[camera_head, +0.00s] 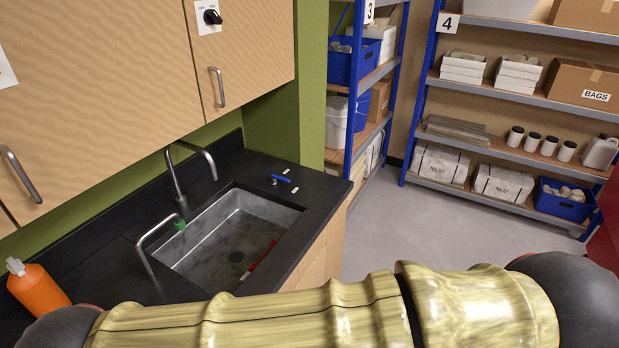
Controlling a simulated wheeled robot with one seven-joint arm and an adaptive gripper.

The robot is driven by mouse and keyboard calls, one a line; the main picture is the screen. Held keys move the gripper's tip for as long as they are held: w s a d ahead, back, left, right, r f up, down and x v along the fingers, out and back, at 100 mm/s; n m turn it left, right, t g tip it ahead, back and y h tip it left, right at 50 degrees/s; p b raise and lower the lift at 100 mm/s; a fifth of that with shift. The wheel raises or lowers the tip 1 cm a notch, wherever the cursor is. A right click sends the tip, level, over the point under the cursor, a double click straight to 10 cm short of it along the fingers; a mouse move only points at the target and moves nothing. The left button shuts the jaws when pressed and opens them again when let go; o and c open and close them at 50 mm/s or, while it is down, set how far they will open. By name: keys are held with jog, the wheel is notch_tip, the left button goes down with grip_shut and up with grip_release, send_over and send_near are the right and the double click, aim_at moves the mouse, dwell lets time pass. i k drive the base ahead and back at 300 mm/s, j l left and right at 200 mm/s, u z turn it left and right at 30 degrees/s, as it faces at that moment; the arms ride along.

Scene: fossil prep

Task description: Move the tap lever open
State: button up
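A small lever with a blue handle (281,179) stands on the black counter, just beyond the right rear corner of the steel sink (216,219). Two small white labels lie on the counter by it, too small to read. A tall curved metal tap spout (178,176) rises behind the sink. A lower bent metal spout (151,240) stands at the sink's left side. A green piece (180,225) shows near the base of the tall spout. My gripper is not in view. No water is visible from either spout.
My arm spans the bottom of the picture, in front of the counter. An orange bottle (38,289) stands on the counter at left. A red, thin object (262,258) lies in the sink. Wooden cupboards (100,70) hang above. Shelves (510,95) line the back; grey floor between is clear.

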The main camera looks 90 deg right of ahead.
aim_at(273, 177)
jog(key=z, duration=2.9)
